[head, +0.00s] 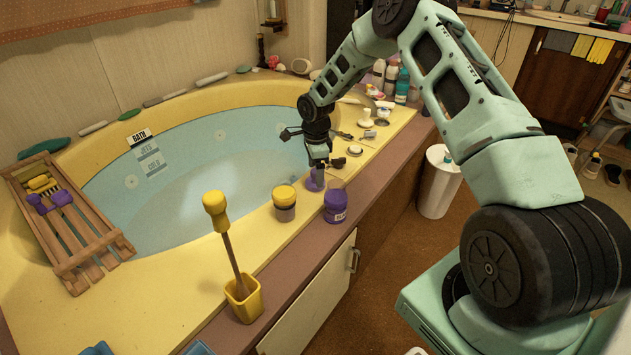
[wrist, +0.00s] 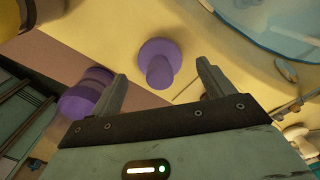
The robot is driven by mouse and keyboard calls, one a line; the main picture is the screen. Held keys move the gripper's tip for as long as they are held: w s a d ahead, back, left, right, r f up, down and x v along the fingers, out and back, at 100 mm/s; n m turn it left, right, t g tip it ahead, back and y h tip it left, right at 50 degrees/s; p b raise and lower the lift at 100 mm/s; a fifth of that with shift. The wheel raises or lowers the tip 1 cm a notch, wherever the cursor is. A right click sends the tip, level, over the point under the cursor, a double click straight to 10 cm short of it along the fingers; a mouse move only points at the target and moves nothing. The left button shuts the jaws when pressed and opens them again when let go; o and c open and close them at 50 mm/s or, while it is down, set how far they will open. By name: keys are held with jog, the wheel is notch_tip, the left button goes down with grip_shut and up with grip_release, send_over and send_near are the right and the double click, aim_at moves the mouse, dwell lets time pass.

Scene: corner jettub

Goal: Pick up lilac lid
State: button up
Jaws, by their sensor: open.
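The lilac lid (head: 314,184) sits on the yellow tub rim, below my gripper (head: 320,164) in the head view. In the wrist view the lid (wrist: 158,60) is a round purple disc with a knob pointing toward the camera. My gripper (wrist: 161,71) is open and empty, its two fingers spread to either side of the knob in that view. The fingers look apart from the lid; the exact height gap is hard to tell. My gripper partly hides the lid in the head view.
A purple jar (head: 335,208) stands close to the lid; it also shows in the wrist view (wrist: 84,94). A yellow-lidded jar (head: 285,202) stands to the left. A brush in a yellow holder (head: 243,300) is nearer. Small toiletries (head: 367,118) crowd the rim behind.

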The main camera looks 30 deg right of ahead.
notch_tip(320, 180, down, 3)
jog(key=shift+r, duration=0.2)
jog(key=c, duration=0.6)
